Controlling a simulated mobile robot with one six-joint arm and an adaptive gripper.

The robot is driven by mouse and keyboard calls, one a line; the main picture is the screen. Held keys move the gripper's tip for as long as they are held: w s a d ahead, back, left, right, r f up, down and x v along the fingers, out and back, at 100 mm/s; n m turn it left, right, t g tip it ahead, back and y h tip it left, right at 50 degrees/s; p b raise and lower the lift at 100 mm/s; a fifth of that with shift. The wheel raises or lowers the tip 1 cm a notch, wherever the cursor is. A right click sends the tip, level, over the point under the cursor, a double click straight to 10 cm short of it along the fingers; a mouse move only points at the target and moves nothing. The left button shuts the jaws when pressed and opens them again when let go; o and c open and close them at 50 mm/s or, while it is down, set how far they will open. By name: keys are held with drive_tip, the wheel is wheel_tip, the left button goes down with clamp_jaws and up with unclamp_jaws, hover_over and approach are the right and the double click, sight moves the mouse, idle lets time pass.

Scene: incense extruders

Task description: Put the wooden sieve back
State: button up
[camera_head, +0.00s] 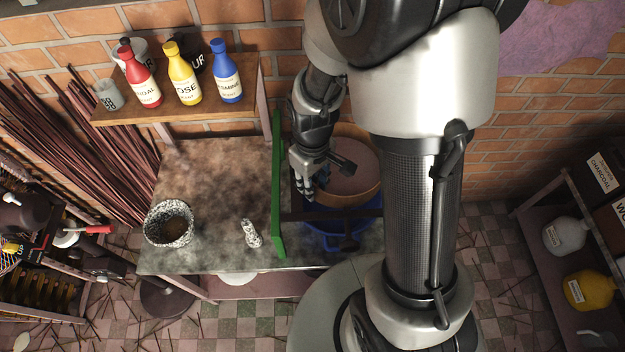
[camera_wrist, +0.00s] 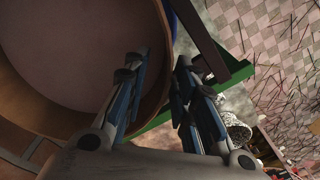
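The wooden sieve (camera_head: 370,188) is a round, pale wooden hoop with a flat, pinkish-grey inside. In the head view it sits over a blue tub (camera_head: 360,228), right of the green-edged panel; my arm hides its right side. It also fills the left of the wrist view (camera_wrist: 75,50). My gripper (camera_head: 322,176) is at the sieve's left side. In the wrist view my gripper (camera_wrist: 162,60) has its fingers apart, one over the sieve's inner side and the other outside the rim. I cannot tell whether either finger touches the rim.
An upright green panel (camera_head: 277,185) and a dark bar (camera_head: 335,214) stand close to my gripper. The worktable (camera_head: 210,175) holds a speckled bowl (camera_head: 169,224) and a speckled pestle (camera_head: 252,233). A shelf (camera_head: 195,112) with bottles is behind. Shelving with jars stands at right.

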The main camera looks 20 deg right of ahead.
drive_tip(key=shift+f, duration=0.15)
wheel_tip(320, 180, up, 18)
drive_tip(key=f+p, duration=0.1)
drive_tip(key=p, duration=0.2)
drive_tip(key=s+r+m+t, duration=0.4)
drive_tip(key=s+r, duration=0.5)
drive_tip(key=s, duration=0.4)
drive_tip(key=shift+s+d+r+m+t, duration=0.15)
drive_tip(key=shift+d+r+m+t, duration=0.15)
drive_tip(key=shift+r+m, duration=0.1)
wheel_tip(320, 180, down, 13)
drive_tip(key=b, duration=1.2)
drive_tip(key=shift+b, duration=0.4)
